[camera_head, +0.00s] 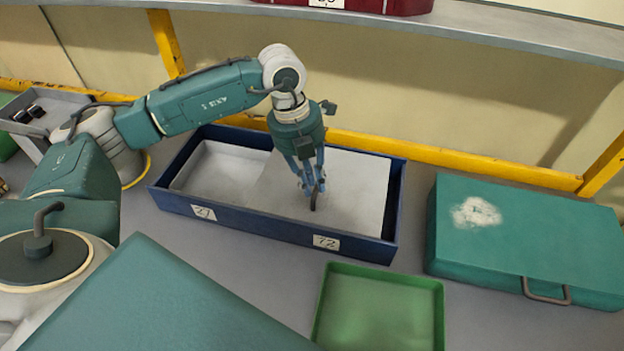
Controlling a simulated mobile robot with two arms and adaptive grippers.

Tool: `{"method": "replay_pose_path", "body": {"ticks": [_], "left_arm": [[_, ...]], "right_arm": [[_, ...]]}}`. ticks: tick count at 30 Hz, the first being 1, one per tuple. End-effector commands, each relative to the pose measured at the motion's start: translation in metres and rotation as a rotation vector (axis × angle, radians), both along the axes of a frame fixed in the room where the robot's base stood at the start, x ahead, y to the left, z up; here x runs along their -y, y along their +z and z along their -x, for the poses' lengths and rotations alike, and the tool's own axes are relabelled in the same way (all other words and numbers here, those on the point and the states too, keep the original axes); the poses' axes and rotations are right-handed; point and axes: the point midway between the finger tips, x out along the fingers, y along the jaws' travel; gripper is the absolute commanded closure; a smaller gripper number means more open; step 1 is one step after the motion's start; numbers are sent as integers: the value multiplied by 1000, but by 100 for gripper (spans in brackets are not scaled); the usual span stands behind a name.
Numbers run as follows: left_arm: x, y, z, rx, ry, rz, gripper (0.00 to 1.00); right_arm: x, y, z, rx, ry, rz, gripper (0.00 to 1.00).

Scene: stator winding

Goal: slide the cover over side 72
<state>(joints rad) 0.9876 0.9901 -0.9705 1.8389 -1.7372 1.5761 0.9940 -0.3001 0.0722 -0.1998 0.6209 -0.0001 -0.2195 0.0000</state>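A long blue box (270,225) stands on the grey table, with a label 72 (326,242) on its front at the right. Another label (203,212), perhaps 71 or 21, is at the left. A flat light grey cover (355,190) lies over the right part, side 72. The left part (215,170) is uncovered and looks empty inside. My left gripper (313,189) points down over the cover. Its fingers close in around the cover's small dark handle (315,201) and appear shut on it. My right gripper is not in view.
A green case (530,240) with a handle lies to the right. A shallow green tray (380,310) is in front of the box. A grey bin (45,110) with dark parts is at far left. A yellow rail (450,155) and a shelf (480,25) run behind.

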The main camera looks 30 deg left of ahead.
Motion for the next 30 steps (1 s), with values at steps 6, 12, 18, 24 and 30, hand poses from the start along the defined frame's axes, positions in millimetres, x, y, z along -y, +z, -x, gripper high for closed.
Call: {"method": "replay_pose_path", "body": {"ticks": [6,12,18,24,30], "left_arm": [[8,-1,-2,0,-3,3,100],[38,0,-10,2,-5,4,100],[43,1,-11,1,-1,4,100],[43,1,-11,1,-1,4,72],[43,1,-11,1,-1,3,64]], "right_arm": [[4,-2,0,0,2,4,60],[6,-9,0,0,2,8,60],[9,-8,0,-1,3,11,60],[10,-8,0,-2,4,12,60],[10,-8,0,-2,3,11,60]]}}
